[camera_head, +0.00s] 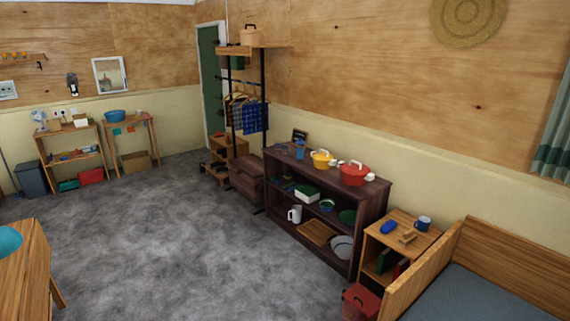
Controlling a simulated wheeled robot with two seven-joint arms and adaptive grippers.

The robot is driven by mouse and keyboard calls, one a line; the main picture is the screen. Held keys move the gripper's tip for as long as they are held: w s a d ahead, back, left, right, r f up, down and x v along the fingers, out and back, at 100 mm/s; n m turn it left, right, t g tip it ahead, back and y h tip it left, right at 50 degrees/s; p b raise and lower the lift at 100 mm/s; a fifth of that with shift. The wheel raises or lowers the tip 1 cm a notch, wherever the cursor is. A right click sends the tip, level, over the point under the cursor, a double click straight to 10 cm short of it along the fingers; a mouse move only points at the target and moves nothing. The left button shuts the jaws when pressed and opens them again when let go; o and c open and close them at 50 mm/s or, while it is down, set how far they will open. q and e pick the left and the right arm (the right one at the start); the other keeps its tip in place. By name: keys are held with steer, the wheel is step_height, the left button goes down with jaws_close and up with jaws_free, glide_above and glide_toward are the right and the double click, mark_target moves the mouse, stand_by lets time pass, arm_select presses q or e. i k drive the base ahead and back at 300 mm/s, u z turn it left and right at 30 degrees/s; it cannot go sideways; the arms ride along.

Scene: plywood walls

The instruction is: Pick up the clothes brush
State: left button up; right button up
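A small wooden item (407,237) that may be the clothes brush lies on top of the bedside cabinet (377,238) at the lower right. It is too small to tell for sure. A blue rounded item (388,228) lies to its left and a dark blue mug (424,223) stands behind it to the right. Neither of my grippers is in view.
The cabinet stands between a dark shelf unit (376,193), with a red pot (355,173) on top, and a bed (480,295) with a wooden headboard. A red bin (360,302) stands in front. Grey floor (180,240) is clear to the left.

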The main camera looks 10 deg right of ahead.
mark_target(408, 236)
steer(key=u, duration=0.1)
steer(key=i, duration=2.1)
steer(key=z, duration=0.45)
steer(key=i, duration=1.95)
steer(key=z, duration=1.25)
steer(key=i, duration=1.3)
steer(key=z, duration=0.65)
